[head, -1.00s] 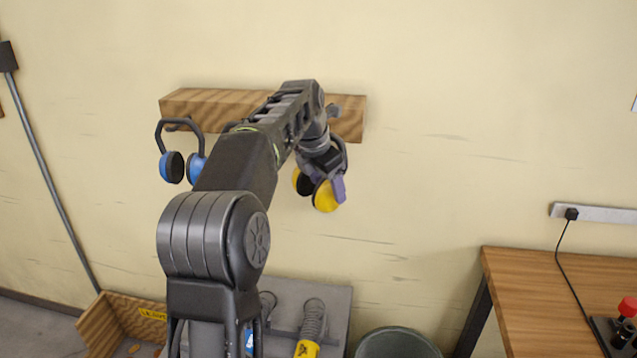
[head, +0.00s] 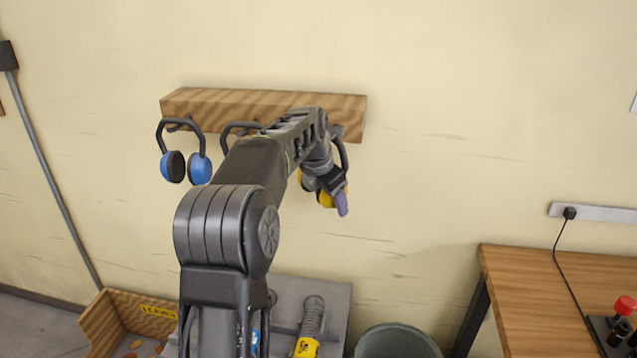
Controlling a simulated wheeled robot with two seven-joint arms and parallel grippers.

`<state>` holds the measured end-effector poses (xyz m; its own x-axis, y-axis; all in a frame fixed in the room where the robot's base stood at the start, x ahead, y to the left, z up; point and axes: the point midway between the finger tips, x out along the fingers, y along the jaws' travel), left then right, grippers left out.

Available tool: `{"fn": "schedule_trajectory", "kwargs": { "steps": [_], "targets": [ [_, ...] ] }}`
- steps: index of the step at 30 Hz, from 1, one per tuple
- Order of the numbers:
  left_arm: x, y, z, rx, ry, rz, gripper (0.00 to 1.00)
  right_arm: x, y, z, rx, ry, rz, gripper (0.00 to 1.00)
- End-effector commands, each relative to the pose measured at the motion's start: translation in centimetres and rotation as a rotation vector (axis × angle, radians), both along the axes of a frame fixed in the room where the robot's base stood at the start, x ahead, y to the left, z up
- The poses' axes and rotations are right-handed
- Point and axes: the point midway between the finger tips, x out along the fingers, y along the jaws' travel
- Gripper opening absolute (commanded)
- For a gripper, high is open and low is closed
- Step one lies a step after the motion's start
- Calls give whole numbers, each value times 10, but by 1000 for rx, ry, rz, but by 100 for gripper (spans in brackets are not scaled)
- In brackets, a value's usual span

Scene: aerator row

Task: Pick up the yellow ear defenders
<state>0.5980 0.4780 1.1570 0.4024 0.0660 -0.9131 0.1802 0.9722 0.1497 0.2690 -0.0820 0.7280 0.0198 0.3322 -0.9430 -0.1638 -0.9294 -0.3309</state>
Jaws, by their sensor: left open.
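The yellow ear defenders (head: 326,198) hang by a dark headband at the right end of a wooden wall rail (head: 225,106). Their yellow cups are mostly hidden behind my left gripper (head: 341,202). That gripper has purple fingertips, is open, and is right in front of the cups; I cannot tell whether it touches them. My left arm covers the middle of the rail. My right gripper is not in view.
Blue ear defenders (head: 199,168) hang at the rail's left end, with another dark headband (head: 238,127) beside them, partly behind my arm. A wooden table (head: 560,290) stands right.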

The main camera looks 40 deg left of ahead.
Motion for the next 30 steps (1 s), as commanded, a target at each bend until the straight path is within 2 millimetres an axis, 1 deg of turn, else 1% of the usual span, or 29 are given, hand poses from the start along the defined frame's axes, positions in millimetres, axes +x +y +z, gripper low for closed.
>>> {"fn": "schedule_trajectory", "kwargs": {
  "steps": [2,5,27,30],
  "targets": [
    [0,0,0,0,0,0,67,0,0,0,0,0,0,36],
    [0,0,0,0,0,0,60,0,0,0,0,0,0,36],
    [0,0,0,0,0,0,0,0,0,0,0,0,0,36],
    [0,0,0,0,-1,0,0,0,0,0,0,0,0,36]
  ]
}}
